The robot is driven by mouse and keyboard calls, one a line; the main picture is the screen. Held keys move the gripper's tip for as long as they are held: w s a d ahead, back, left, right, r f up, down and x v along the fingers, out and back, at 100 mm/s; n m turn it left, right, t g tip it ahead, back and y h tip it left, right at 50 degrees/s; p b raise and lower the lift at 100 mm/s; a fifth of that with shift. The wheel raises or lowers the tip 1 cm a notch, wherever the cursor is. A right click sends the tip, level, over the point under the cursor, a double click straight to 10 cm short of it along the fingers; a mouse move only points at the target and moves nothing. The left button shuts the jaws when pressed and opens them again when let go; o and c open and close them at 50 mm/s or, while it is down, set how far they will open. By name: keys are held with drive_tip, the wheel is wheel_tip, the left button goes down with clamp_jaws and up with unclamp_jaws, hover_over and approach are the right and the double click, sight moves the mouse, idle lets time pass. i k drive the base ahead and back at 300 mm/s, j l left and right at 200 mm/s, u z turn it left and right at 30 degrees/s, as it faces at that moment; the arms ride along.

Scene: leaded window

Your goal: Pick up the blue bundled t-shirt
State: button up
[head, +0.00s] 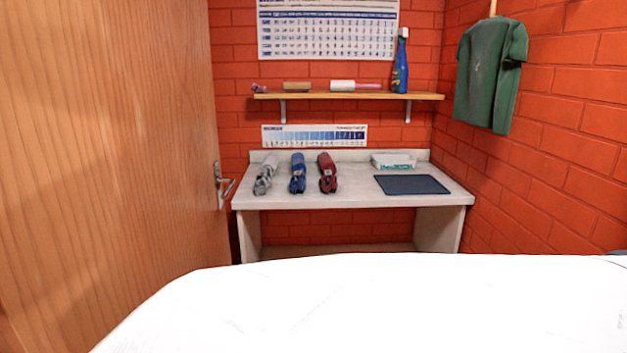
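The blue bundled t-shirt (297,173) lies on the pale counter (345,199) against the back wall. It is the middle one of three rolled bundles, with its long side running front to back. A grey bundle (265,175) lies to its left and a dark red bundle (327,173) to its right, with small gaps between them. My gripper is not in view.
A wooden door (110,140) with a metal handle stands at the left. A dark mat (411,185) and a white box (393,160) sit on the counter's right. A shelf (420,96) hangs above. A white surface (400,305) fills the foreground.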

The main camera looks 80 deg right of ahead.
sight(298, 182)
drive_tip(key=l+z, duration=0.2)
drive_tip(key=z, duration=0.15)
drive_tip(key=k+l+z, duration=0.1)
drive_tip(key=l+z, duration=0.35)
drive_tip(key=z, duration=0.25)
drive_tip(key=i+l+z, duration=0.1)
drive_tip(key=z, duration=0.3)
drive_tip(key=i+l+z, duration=0.15)
drive_tip(key=z, duration=0.25)
drive_tip(key=i+l+z, duration=0.15)
drive_tip(key=z, duration=0.25)
